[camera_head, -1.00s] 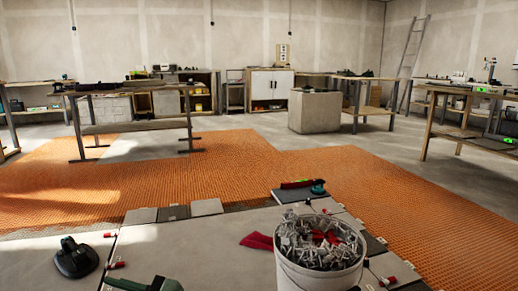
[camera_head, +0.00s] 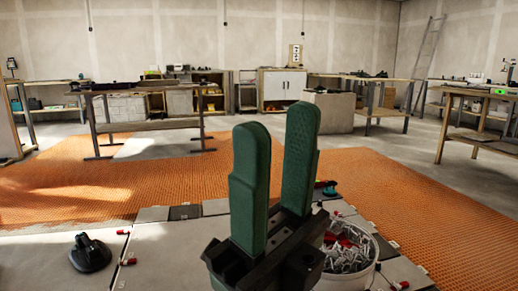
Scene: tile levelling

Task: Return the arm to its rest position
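My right gripper (camera_head: 274,185) stands large in the middle foreground, its two green fingers pointing up. The fingers are apart with nothing between them, so it is open and empty. It covers part of the tiled floor and the left part of a white bucket (camera_head: 350,278). My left gripper is not in view.
The bucket holds grey clips and red pieces. A black suction-cup tool (camera_head: 90,253) sits on the tiles at left. Orange matting (camera_head: 400,200) covers the floor beyond. Workbenches (camera_head: 150,126) and a white cabinet (camera_head: 281,86) stand farther back.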

